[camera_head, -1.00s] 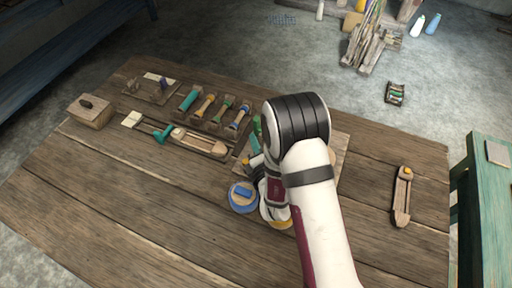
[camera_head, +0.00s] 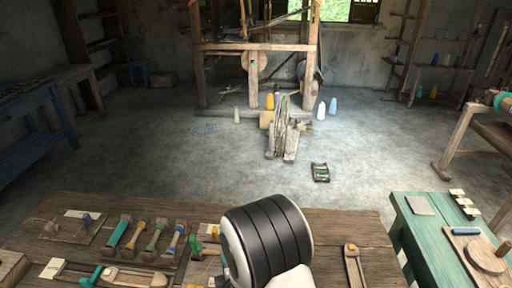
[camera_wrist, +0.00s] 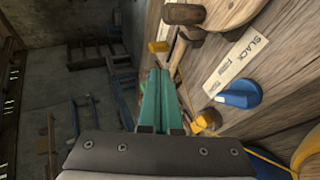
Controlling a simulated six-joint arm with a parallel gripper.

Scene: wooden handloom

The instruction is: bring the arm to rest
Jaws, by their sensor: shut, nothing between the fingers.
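My gripper shows in the wrist view (camera_wrist: 157,98) as two teal fingers pressed together, with nothing between them. They hang beside wooden pieces and a blue pointer knob (camera_wrist: 240,94) next to a paper strip marked "SLACK" and "FIRM" (camera_wrist: 238,62). I cannot tell if the fingers touch anything. In the head view my arm's black-banded white joint rises at the bottom middle, and my gripper is hidden there.
The wooden table (camera_head: 330,222) holds several coloured-handled tools at left and a wooden shuttle (camera_head: 354,266) right of my arm. A green table (camera_head: 409,230) stands at right. A loom (camera_head: 254,75) stands at the back across open floor.

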